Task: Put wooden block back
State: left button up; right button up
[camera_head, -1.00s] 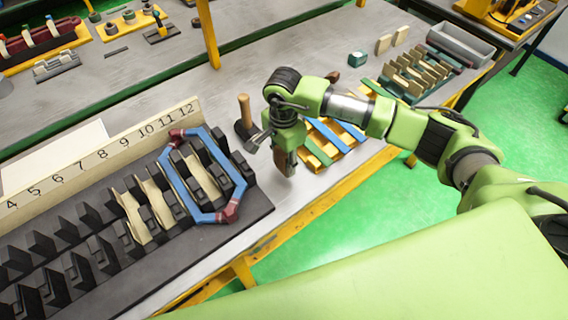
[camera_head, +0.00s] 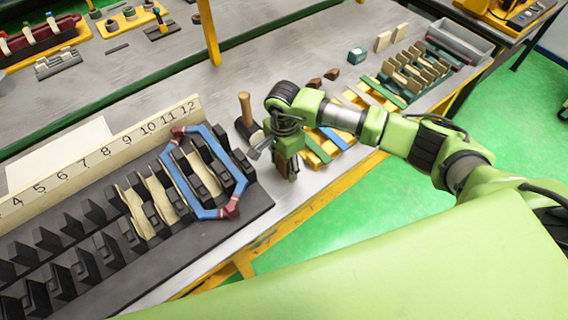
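My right gripper (camera_head: 288,168) points down at the front edge of the table, just right of the black slotted fixture. A brown wooden block (camera_head: 280,165) shows at its fingers, and they appear shut on it; the hand hides part of it. Two similar brown blocks (camera_head: 315,83) lie on the table behind my arm. Pale wooden strips (camera_head: 160,195) stand in slots of the fixture (camera_head: 255,205). A blue coil with dark red ends (camera_head: 213,212) lies around the slots at its right end. My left gripper is not in view.
A wooden-handled mallet (camera_head: 245,108) stands close left of my gripper. A rack with blue, green and yellow strips (camera_head: 318,150) lies right of it. A numbered board (camera_head: 110,150) stands along the fixture's back. Bare table shows behind the mallet.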

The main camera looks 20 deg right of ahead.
jog(key=shift+r, duration=0.25)
jog(key=shift+w+r, duration=0.1)
jog(key=shift+r, duration=0.2)
notch_tip(320, 180, up, 10)
jog(key=b, duration=0.4)
jog(key=shift+r, duration=0.65)
